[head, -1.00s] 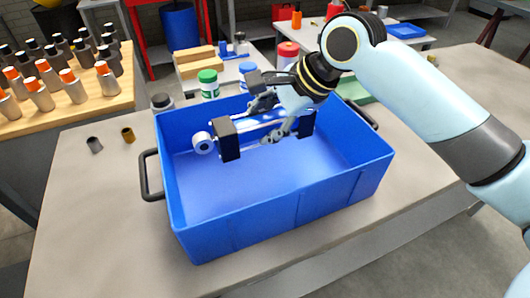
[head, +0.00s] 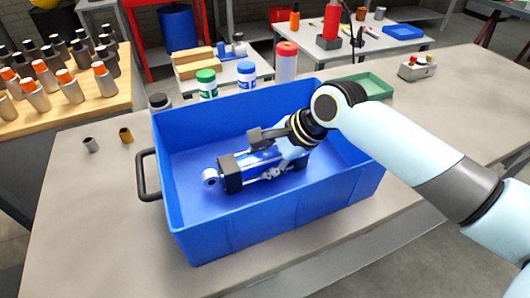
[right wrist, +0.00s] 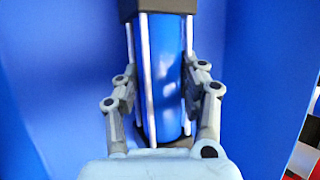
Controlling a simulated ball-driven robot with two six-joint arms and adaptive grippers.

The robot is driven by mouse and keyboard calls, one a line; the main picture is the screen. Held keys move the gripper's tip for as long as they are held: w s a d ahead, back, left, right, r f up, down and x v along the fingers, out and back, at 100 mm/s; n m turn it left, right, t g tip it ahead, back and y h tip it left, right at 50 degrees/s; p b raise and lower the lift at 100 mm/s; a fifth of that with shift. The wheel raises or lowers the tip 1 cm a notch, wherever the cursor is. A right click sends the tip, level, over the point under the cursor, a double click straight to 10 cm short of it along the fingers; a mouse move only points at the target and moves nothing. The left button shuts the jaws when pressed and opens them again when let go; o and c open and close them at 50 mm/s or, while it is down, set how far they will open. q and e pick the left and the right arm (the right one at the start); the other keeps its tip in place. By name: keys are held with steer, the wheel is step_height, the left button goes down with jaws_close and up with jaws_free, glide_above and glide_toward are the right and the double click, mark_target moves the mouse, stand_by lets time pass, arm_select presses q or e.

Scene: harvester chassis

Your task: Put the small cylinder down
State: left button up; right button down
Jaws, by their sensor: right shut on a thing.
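The small cylinder (head: 232,177) has a blue barrel, dark square end blocks, silver rods and a round silver eye at its left end. It lies roughly level inside the blue crate (head: 245,228), low near the floor; I cannot tell if it touches the bottom. My right gripper (head: 266,160) reaches down into the crate and is shut around the cylinder's middle. In the right wrist view the blue barrel (right wrist: 166,75) runs between the two fingers (right wrist: 160,95), which press on its sides. My left gripper is not in view.
The crate stands on a grey table (head: 85,210) with a black handle (head: 148,175) at its left. Two small bushings (head: 126,135) lie left of it. Bottles (head: 206,84) and a green tray (head: 362,86) are behind. The crate floor left of the cylinder is clear.

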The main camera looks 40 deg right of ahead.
steer(key=shift+w+r, duration=0.1)
steer(key=shift+r, duration=0.05)
steer(key=c, duration=0.7)
jaws_free()
steer(key=p+v, duration=0.2)
steer(key=v, duration=1)
